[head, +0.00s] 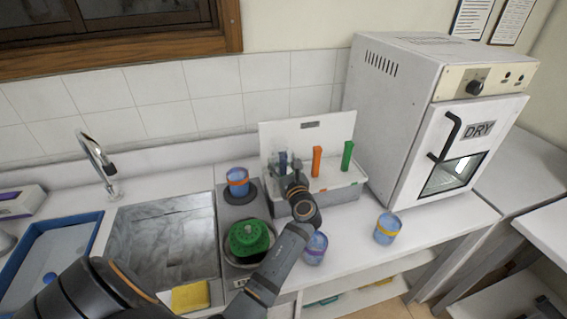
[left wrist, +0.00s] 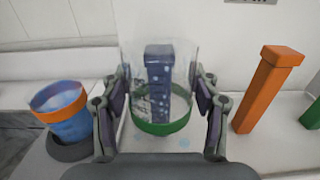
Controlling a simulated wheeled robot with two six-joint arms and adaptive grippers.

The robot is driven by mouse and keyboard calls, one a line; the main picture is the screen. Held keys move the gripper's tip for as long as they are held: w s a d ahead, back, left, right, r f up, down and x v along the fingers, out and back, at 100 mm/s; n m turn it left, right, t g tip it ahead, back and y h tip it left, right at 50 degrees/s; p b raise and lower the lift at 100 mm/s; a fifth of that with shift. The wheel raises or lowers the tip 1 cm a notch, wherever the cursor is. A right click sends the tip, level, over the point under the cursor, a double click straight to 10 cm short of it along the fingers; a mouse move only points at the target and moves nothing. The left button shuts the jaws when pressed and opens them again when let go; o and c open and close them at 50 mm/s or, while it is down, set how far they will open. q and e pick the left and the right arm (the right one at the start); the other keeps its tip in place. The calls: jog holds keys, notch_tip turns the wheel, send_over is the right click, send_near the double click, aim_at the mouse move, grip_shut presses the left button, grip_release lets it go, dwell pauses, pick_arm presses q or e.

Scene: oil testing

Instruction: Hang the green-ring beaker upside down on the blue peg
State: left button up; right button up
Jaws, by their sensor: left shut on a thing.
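The clear green-ring beaker (left wrist: 162,127) is upside down between the fingers of my left gripper (left wrist: 160,88), its green ring low. My left gripper is shut on its sides. The blue peg (left wrist: 158,68) shows through the beaker wall and lines up with its middle; it looks to be inside, but the depth is hard to judge. In the head view the blue peg (head: 283,159) stands at the left end of the white rack (head: 333,190), and my wrist partly hides the beaker there. My right gripper is not in view.
An orange peg (head: 316,161) and a green peg (head: 347,155) stand right of the blue one. An orange-ring beaker (head: 238,187) stands on a dark round base at left. Two beakers (head: 315,248) (head: 387,228) stand in front. The DRY oven (head: 440,120) is at right.

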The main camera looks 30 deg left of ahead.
pick_arm(q)
jog(key=shift+f, duration=0.1)
jog(key=o, duration=1.2)
notch_tip(320, 180, up, 10)
